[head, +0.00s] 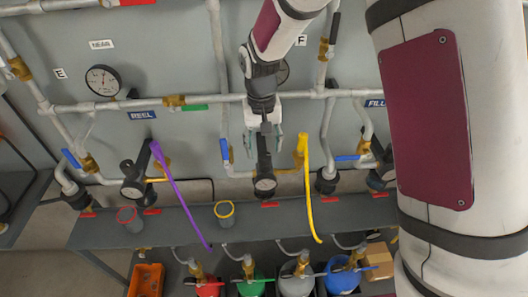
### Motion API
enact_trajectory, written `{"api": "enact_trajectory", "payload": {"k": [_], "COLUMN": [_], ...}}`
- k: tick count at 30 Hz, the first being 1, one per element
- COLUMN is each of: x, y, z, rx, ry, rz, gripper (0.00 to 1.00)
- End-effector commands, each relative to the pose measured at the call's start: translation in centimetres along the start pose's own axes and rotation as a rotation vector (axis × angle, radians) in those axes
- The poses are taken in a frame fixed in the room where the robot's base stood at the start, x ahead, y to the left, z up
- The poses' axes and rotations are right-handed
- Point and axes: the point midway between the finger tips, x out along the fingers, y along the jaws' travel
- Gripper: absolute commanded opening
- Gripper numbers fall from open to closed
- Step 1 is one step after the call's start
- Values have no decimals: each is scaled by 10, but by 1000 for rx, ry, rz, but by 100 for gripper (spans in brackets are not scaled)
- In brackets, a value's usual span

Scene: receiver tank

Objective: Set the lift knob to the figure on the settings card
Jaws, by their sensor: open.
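My gripper (263,140) hangs at the middle of the pipe wall, fingers pointing down. Its fingers stand apart on either side of the upper part of a black regulator knob (263,158); I cannot tell whether they touch it. A round dial (265,184) sits just below that knob. A similar black regulator (132,180) stands to the left, and others are at the right. No label reading "lift" is legible, so I cannot tell which knob is the lift knob. I cannot make out a settings card.
A purple hose (181,195) and a yellow hose (311,195) hang on either side. A grey shelf (180,222) carries two small cups. Below are coloured cylinders and an orange crate (146,280). Blue valve handles and a pressure gauge (102,81) are on the pipes. My arm covers the right.

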Motion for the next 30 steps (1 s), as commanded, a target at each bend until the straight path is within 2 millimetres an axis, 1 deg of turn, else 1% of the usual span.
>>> {"api": "enact_trajectory", "payload": {"k": [1,6,9,12,15,18,30], "x": [-13,-48,-64,-76,-84,-87,-88], "y": [-1,-1,0,0,0,0,0], "z": [-1,-1,-1,0,0,0,0], "rx": [0,0,0,-1,0,0,0], "ry": [5,5,3,2,1,0,0], "rz": [-2,-2,-1,-1,-1,0,0], "gripper": [52,52,52,52,52,52,52]}}
